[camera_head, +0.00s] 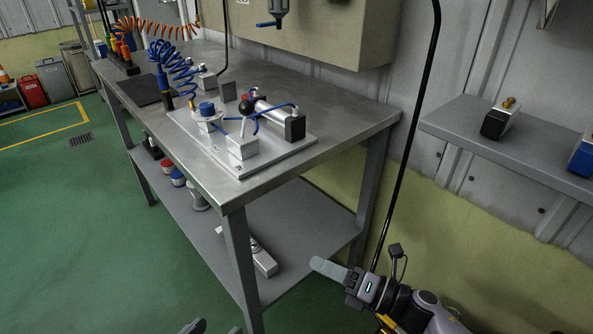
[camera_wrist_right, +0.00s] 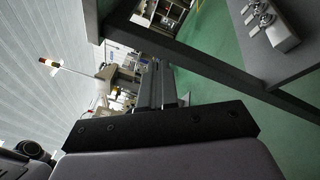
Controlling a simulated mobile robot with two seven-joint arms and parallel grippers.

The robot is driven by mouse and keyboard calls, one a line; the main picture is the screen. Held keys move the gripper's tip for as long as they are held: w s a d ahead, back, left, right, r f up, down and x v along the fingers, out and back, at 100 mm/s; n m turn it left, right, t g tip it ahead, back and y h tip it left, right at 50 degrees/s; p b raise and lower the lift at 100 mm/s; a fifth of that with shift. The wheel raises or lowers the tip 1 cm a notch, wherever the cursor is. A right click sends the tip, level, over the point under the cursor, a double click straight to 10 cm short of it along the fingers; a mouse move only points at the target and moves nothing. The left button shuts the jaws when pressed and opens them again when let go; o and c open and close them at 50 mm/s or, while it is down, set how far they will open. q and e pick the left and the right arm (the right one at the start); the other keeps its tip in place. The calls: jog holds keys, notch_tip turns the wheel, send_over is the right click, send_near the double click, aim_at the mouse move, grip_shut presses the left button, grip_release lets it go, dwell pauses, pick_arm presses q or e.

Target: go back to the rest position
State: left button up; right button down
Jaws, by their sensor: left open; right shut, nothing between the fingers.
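My left gripper (camera_head: 215,328) shows only as two fingertips at the bottom edge of the head view. They are apart, with nothing seen between them; the rest of it is out of frame.
The metal workbench (camera_head: 262,190) carries a fixture plate (camera_head: 282,162) with a cylinder and blue hoses. Its lower shelf (camera_head: 300,218) holds several parts. A wall shelf (camera_head: 460,130) with two blocks is at right. A black cable (camera_head: 410,140) hangs near my right arm. Green floor (camera_head: 80,230) is clear at left.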

pick_arm(q)
jog(key=shift+f, duration=0.1)
jog(key=s+a+f+g+y, duration=0.2)
jog(key=s+a+f+y, duration=0.2)
jog(key=a+f, duration=0.6)
pick_arm(e)
jog(key=s+d+f+m+h, duration=0.35)
jog(key=s+m, duration=0.25)
jog(key=m, duration=0.5)
jog(key=s+d+f+m+h, duration=0.3)
jog(key=s+m+h, duration=0.2)
jog(key=m, duration=0.6)
jog(key=s+d+f+m+h, duration=0.35)
jog(key=s+m, duration=0.25)
jog(key=m, duration=0.6)
pick_arm(q)
notch_tip(320, 180, up, 10)
jog(key=p, duration=1.4)
jog(key=shift+s+d+t+p, duration=0.25)
jog(key=shift+d+t+p, duration=0.05)
jog(key=shift+p, duration=0.05)
pick_arm(e)
notch_tip(320, 180, up, 12)
jog(key=d+h, duration=0.1)
jog(key=shift+s+f+n, duration=0.15)
jog(key=shift+s+n, duration=0.05)
jog(key=shift+n, duration=0.1)
